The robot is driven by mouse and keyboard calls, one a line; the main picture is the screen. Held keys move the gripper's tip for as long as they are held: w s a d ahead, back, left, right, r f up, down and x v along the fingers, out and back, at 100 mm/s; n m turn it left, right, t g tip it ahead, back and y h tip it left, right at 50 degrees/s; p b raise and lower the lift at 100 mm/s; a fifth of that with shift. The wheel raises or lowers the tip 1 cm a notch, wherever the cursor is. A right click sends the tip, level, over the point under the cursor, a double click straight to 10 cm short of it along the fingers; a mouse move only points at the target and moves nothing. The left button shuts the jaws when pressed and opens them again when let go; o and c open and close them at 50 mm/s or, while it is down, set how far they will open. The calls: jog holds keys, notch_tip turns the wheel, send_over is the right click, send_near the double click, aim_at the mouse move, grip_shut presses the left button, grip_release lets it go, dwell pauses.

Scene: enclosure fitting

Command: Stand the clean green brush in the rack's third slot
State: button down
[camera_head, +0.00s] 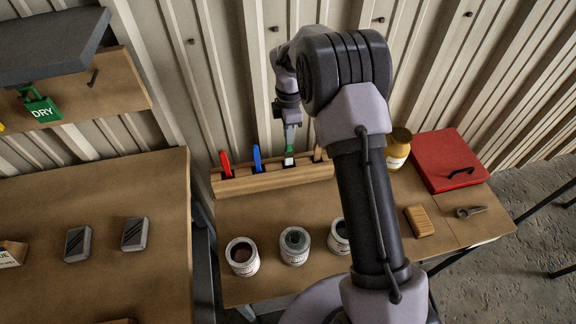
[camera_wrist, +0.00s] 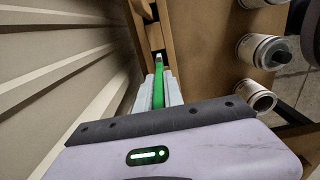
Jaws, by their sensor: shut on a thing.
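My gripper (camera_head: 291,138) points down over the wooden rack (camera_head: 270,184) and is shut on the green brush (camera_head: 289,151). The brush hangs upright, handle up. Its pale lower part is at the third position from the left, at a dark slot opening; I cannot tell how deep it sits. In the wrist view the green handle (camera_wrist: 158,88) lies between my two pale fingers, with its light end toward the rack (camera_wrist: 148,28). A red handle (camera_head: 226,163) and a blue handle (camera_head: 257,158) stand in the rack to the left.
A tan handle (camera_head: 318,153) stands at the rack's right end. Cans (camera_head: 242,258) (camera_head: 294,246) stand in front of the rack. A corrugated wall (camera_head: 215,75) rises close behind.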

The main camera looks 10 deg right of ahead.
aim_at(289, 151)
notch_tip(289, 151, down, 8)
jog(key=shift+r+b, duration=0.1)
jog(key=shift+b, duration=1.05)
jog(key=shift+f, duration=0.2)
jog(key=c, duration=1.5)
grip_release()
jog(key=shift+o, duration=0.2)
